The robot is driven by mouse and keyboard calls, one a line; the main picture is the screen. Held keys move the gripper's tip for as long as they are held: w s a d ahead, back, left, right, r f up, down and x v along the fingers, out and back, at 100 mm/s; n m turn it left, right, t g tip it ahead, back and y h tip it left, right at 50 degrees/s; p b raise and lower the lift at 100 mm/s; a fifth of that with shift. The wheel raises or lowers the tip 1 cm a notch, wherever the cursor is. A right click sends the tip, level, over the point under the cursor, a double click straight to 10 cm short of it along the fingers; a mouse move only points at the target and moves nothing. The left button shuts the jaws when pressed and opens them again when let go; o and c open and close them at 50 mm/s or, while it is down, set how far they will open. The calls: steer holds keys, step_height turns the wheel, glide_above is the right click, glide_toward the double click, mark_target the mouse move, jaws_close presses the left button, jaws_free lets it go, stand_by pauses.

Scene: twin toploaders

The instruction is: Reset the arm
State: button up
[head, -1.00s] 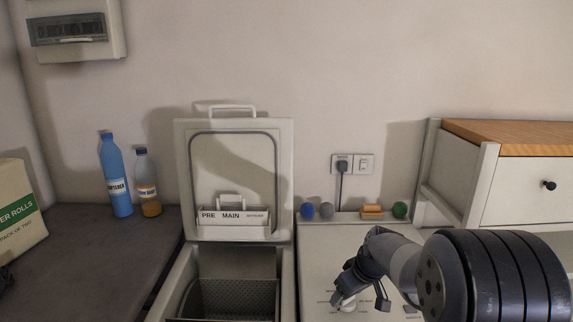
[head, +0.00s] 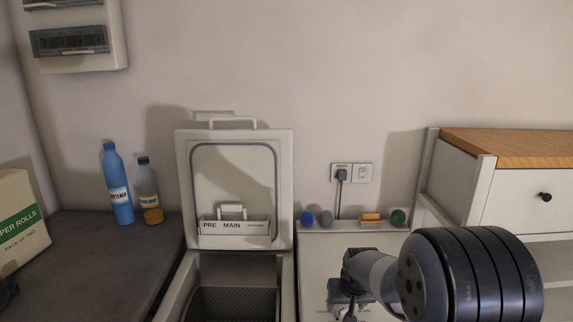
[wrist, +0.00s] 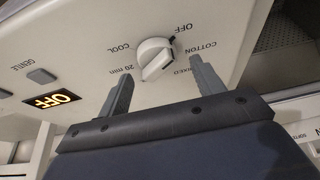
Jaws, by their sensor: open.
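My gripper (wrist: 162,85) is open in the wrist view, with its two fingers apart and nothing held between them. A white dial knob (wrist: 156,58) on the machine's panel sits just beyond the fingertips, between their lines. I cannot tell whether a finger touches it. Labels around the knob read OFF, COTTON, COOL and 20 min. In the head view my arm (head: 375,275) reaches over the right-hand toploader (head: 318,255), and the gripper is mostly hidden below it.
The left toploader's lid (head: 235,170) stands open, showing its drum (head: 235,303). Blue (head: 118,185) and orange (head: 150,190) bottles stand on the dark counter at left. A drawer cabinet (head: 530,195) is at right. Small coloured balls and an orange block line the back ledge.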

steer(key=shift+a+m+h, duration=0.1)
steer(key=shift+m+h, duration=0.4)
steer(key=shift+m, duration=0.8)
steer(key=shift+r, duration=0.25)
steer(key=s+d+f+v, duration=0.1)
steer(key=s+v, duration=0.1)
steer(key=v, duration=1)
steer(key=shift+s+a+r, duration=0.2)
steer(key=shift+s+a, duration=0.15)
steer(key=shift+a, duration=0.05)
steer(key=shift+f, duration=0.1)
